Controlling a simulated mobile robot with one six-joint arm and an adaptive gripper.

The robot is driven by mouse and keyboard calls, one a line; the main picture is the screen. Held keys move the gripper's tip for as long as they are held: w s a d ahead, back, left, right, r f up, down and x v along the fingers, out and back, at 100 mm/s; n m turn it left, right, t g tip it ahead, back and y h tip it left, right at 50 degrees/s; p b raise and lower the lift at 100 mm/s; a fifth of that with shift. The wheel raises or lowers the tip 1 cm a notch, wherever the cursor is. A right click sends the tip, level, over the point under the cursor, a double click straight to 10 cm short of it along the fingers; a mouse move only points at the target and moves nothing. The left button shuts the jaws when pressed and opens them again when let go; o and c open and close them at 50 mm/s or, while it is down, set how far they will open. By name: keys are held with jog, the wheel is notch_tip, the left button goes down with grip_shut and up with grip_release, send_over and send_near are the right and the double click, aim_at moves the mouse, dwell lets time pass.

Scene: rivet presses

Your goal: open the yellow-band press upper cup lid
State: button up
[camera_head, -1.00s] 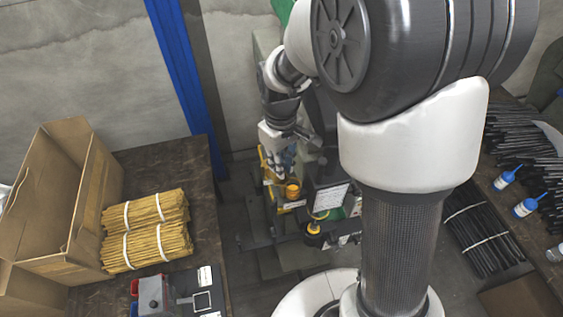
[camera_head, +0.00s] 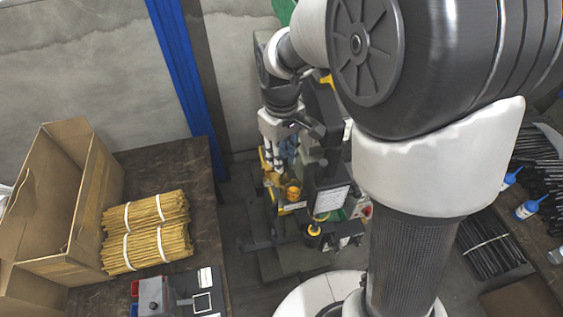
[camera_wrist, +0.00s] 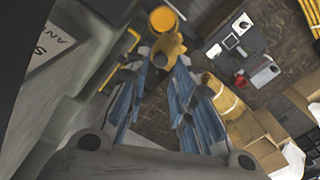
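The press (camera_head: 326,170) stands on the floor in the middle of the head view, dark grey-green with yellow parts. A round yellow cup (camera_head: 293,190) is on its left side and a second yellow-topped cup (camera_head: 313,230) is lower in the picture. In the wrist view a round yellow cap (camera_wrist: 164,19) shows beyond the fingertips, with a yellow body (camera_wrist: 168,45) just below it. I cannot tell whether its lid is raised. My gripper (camera_head: 281,165) points down just above the first cup. Its blue-grey fingers (camera_wrist: 160,75) are apart with nothing between them.
The press's grey body with a lettered plate (camera_wrist: 48,48) is close on the left of the wrist view. A table at left (camera_head: 205,190) holds a cardboard box (camera_head: 85,190) and yellow rod bundles (camera_head: 147,230). Another table at right holds black rods and blue-capped bottles (camera_head: 526,209).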

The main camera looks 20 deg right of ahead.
notch_tip(320, 180, up, 8)
jog(key=shift+r, duration=0.25)
dwell(0.4)
jog(key=s+d+f+m+t+b, duration=0.2)
jog(key=s+f+m+t+b, duration=0.2)
jog(key=s+f+b, duration=1.5)
jog(key=m+b, duration=0.1)
jog(key=b, duration=0.2)
jog(key=shift+s+d+t, duration=0.15)
jog(key=shift+s+t, duration=0.15)
jog(key=shift+t, duration=0.1)
jog(key=shift+d+m, duration=0.1)
jog(key=shift+m, duration=0.2)
dwell(0.7)
